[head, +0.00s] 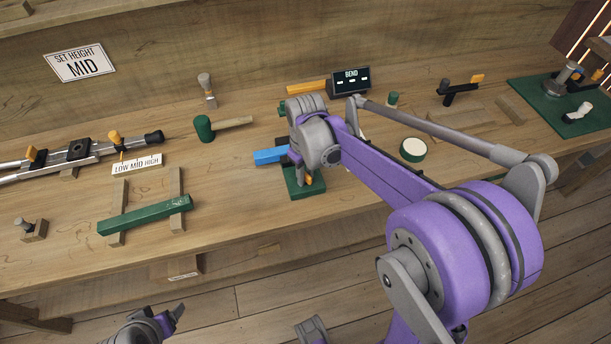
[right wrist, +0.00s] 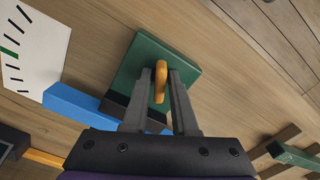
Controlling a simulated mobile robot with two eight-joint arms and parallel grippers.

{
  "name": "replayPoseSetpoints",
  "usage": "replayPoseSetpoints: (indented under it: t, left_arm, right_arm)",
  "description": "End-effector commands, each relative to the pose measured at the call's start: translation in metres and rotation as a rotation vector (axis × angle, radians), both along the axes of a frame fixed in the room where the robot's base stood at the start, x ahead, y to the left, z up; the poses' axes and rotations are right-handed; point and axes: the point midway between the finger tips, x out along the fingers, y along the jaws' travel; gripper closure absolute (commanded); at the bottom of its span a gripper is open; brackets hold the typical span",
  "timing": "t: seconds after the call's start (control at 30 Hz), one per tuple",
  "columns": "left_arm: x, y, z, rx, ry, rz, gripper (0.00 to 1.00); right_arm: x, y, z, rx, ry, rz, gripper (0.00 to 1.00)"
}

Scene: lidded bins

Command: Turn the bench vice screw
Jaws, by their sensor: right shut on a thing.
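The bench vice stands on a green base (head: 312,190) in the middle of the bench. Its orange screw handle (head: 308,181) shows at the front, and in the right wrist view the handle (right wrist: 160,80) stands between my fingers. My right gripper (right wrist: 160,90) is shut on this handle, over the green base (right wrist: 178,62). In the head view my own wrist hides most of the vice and the fingers. A blue bar (head: 270,156) sticks out to the left from the dark vice part (right wrist: 114,106). My left gripper (head: 176,312) is partly in view at the bottom, away from the bench top.
A BEND display (head: 350,80) stands behind the vice. A green mallet (head: 204,128) and a green bar (head: 145,215) on wooden supports lie to the left. A round green-rimmed disc (head: 413,150) lies to the right. The bench front between the green bar and vice is clear.

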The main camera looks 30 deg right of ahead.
Motion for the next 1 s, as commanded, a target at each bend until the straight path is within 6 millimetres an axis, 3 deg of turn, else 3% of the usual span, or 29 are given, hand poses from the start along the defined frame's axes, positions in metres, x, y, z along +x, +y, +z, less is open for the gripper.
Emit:
replayPoseSetpoints:
  t: [0.2,0.53,0.8,1.0]
  left_arm:
    - [0.0002,0.0000,0.0010,0.000,0.000,0.000,0.28]
    - [0.0002,0.0000,0.0011,0.000,0.000,0.000,0.28]
    - [0.0004,0.0000,0.0022,0.000,-0.001,0.000,0.28]
    - [0.0003,0.0000,0.0021,0.000,-0.001,0.000,0.28]
  right_arm:
    - [-0.0002,0.0001,0.0001,0.000,0.001,0.231,1.00]
    - [-0.0003,0.0001,0.0000,0.001,0.001,0.272,1.00]
    - [-0.0004,0.0002,0.0001,0.001,0.001,0.561,1.00]
    - [-0.0005,0.0002,0.0000,0.001,0.001,0.605,1.00]
